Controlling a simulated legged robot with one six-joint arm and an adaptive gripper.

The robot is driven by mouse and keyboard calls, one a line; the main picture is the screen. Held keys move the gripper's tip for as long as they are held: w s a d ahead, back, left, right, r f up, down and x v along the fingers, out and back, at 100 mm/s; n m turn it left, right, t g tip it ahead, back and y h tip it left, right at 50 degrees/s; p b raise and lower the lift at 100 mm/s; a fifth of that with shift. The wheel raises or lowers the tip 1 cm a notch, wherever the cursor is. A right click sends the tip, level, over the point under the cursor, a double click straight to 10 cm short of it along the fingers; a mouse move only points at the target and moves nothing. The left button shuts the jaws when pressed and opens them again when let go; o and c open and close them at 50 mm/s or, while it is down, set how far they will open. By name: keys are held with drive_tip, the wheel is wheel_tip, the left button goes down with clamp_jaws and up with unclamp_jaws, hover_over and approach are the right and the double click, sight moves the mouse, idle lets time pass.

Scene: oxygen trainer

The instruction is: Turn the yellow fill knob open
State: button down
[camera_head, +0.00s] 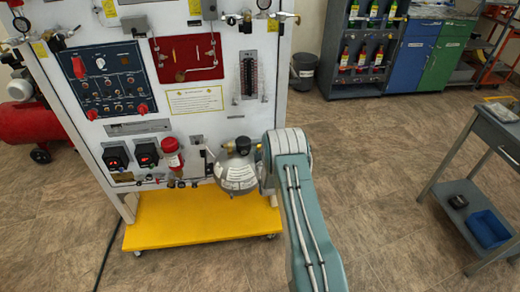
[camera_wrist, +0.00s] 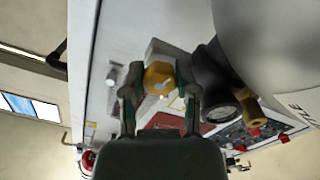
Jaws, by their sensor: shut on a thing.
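The yellow fill knob (camera_wrist: 159,77) shows in the wrist view, upper middle, in front of a pale grey block on the panel. My gripper (camera_wrist: 160,85) has one dark green finger on each side of the knob and is shut on it. A small pale mark shows on the knob's face. In the head view my arm reaches toward the trainer panel (camera_head: 196,100). My gripper is mostly hidden there behind my arm and the silver round vessel, and I cannot make out the knob clearly.
The silver vessel (camera_head: 238,173) sits close to my arm; its grey curve (camera_wrist: 285,40) fills the upper right of the wrist view. A black gauge-like fitting (camera_wrist: 222,103) is right of the gripper. A yellow base (camera_head: 200,222) stands below the panel. Floor to the right is clear up to the cart (camera_head: 478,190).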

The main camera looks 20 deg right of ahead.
drive_tip(key=shift+s+a+f+n, duration=0.1)
drive_tip(key=shift+f+n, duration=0.15)
drive_tip(key=shift+n, duration=0.5)
drive_tip(key=shift+s+f+n, duration=0.1)
drive_tip(key=shift+f+n, duration=0.1)
drive_tip(key=shift+n, duration=0.55)
drive_tip(key=shift+c, duration=1.8)
unclamp_jaws()
drive_tip(key=shift+r, duration=0.2)
drive_tip(key=shift+w+r, duration=0.1)
drive_tip(key=v, duration=1.2)
